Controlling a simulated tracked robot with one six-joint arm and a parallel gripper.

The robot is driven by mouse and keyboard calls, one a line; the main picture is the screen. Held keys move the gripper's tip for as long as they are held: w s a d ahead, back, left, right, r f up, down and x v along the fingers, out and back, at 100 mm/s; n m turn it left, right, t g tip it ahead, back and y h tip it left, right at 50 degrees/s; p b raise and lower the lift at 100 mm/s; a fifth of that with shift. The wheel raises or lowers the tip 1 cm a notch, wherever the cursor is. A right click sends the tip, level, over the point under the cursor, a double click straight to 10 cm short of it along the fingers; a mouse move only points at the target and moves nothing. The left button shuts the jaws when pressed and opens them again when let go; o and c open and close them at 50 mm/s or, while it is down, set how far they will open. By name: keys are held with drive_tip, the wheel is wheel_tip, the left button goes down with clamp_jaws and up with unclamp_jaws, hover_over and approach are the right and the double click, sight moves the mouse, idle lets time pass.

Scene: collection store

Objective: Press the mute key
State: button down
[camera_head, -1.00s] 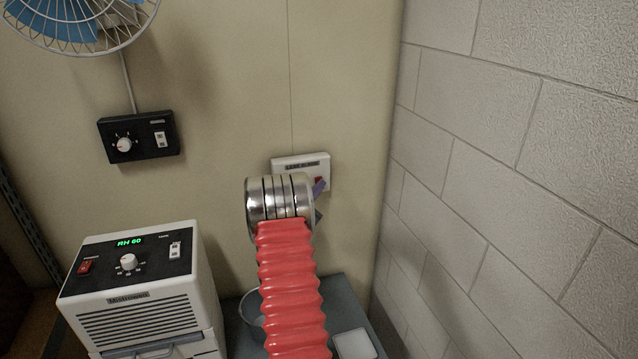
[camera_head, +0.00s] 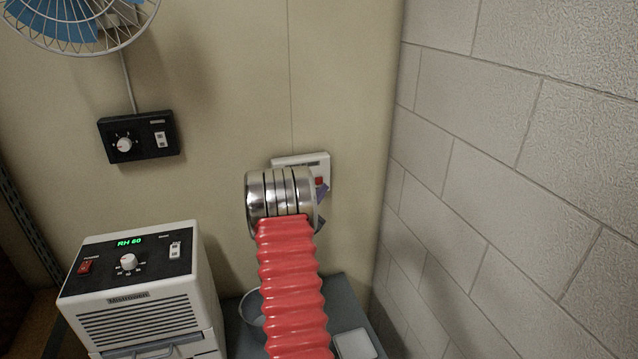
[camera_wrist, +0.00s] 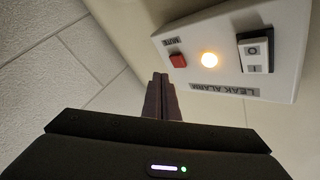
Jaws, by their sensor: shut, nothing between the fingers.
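The white leak alarm panel (camera_head: 311,160) is on the beige wall, partly hidden behind my wrist in the head view. It fills the upper right of the wrist view (camera_wrist: 292,83). Its red square mute key (camera_wrist: 177,60) has the label MUTE beside it, and the key also shows in the head view (camera_head: 319,181). My gripper (camera_wrist: 161,79) is shut and empty. Its fingertips appear just below and left of the mute key in the wrist view. I cannot tell whether they touch the panel.
The panel has a lit amber lamp (camera_wrist: 209,59) and a rocker switch (camera_wrist: 256,51). A black control box (camera_head: 140,137), a fan (camera_head: 75,20) and a white dehumidifier (camera_head: 140,285) are to the left. A block wall (camera_head: 520,170) closes the right side.

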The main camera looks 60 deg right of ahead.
drive_tip(key=shift+s+a, duration=1.2)
drive_tip(key=shift+s, duration=0.05)
